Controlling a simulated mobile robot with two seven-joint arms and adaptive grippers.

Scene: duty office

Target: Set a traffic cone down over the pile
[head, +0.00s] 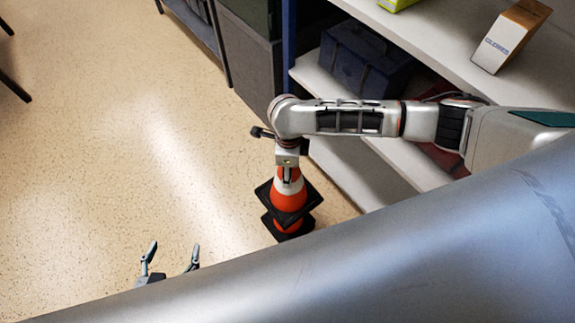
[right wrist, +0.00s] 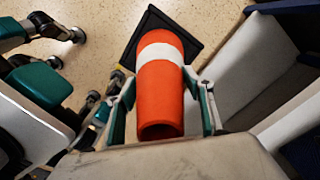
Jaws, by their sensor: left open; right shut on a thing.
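The held traffic cone (head: 290,195) is orange with a white band and a black square base. It stands about upright, and in the right wrist view the cone (right wrist: 163,85) lies between my fingers. My right gripper (head: 287,160) is shut on its upper part; it also shows in the right wrist view (right wrist: 165,98). The pile (head: 288,229) shows directly below as an orange part and a black base. The held cone's base hides the pile's top, and a band of orange shows between the two bases. My left gripper (head: 174,248) is open and empty, low over the floor.
A white shelf unit (head: 345,183) stands close to the right of the cones. It carries a dark blue case (head: 365,62) and a white and brown box (head: 508,38). Grey cabinets (head: 250,75) stand behind. The speckled floor (head: 110,130) on the left is clear.

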